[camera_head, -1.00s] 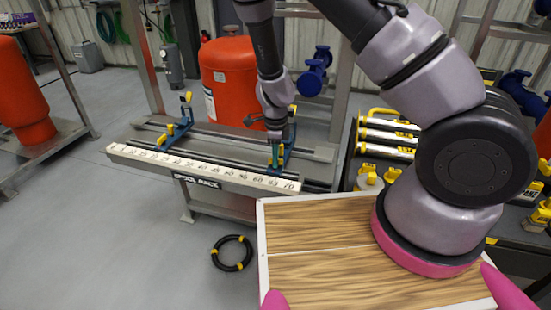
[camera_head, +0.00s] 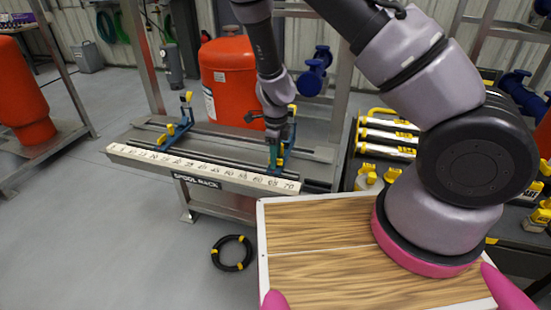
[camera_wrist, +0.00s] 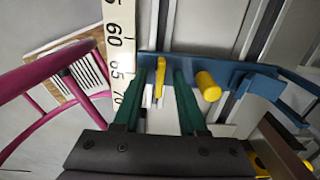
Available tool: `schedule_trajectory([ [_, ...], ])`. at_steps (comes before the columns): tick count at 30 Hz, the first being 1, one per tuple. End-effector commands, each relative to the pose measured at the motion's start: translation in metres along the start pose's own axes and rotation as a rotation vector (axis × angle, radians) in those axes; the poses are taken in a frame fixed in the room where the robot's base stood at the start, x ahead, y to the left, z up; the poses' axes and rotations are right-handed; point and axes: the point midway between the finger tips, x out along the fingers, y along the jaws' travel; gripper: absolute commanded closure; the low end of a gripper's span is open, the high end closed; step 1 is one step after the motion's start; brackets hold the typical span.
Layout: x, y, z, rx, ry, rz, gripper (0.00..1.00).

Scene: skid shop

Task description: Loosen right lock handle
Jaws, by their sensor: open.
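The right lock handle (camera_wrist: 161,78) is a thin yellow lever on the right blue bracket (camera_wrist: 221,73) of the spool rack. In the wrist view my gripper (camera_wrist: 160,72) is open, with one green finger on each side of the lever and a gap visible on both sides. A round yellow knob (camera_wrist: 208,87) on the same bracket is just right of the right finger. In the head view my gripper (camera_head: 276,148) points down at the right bracket and partly hides it.
The spool rack's white ruler (camera_head: 200,168) runs along its front edge. The left blue bracket (camera_head: 178,130) with yellow parts stands farther along the rails. A red tank (camera_head: 228,75) is behind the rack. A black hose coil (camera_head: 232,252) lies on the floor.

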Motion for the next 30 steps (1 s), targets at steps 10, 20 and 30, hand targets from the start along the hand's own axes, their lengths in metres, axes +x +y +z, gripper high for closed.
schedule_trajectory([
  [10,-0.029,0.0,0.001,-0.002,-0.002,-0.002,0.59],
  [20,-0.055,0.0,0.001,-0.002,-0.002,-0.001,0.59],
  [30,-0.066,0.0,0.0,-0.001,0.0,0.0,0.59],
])
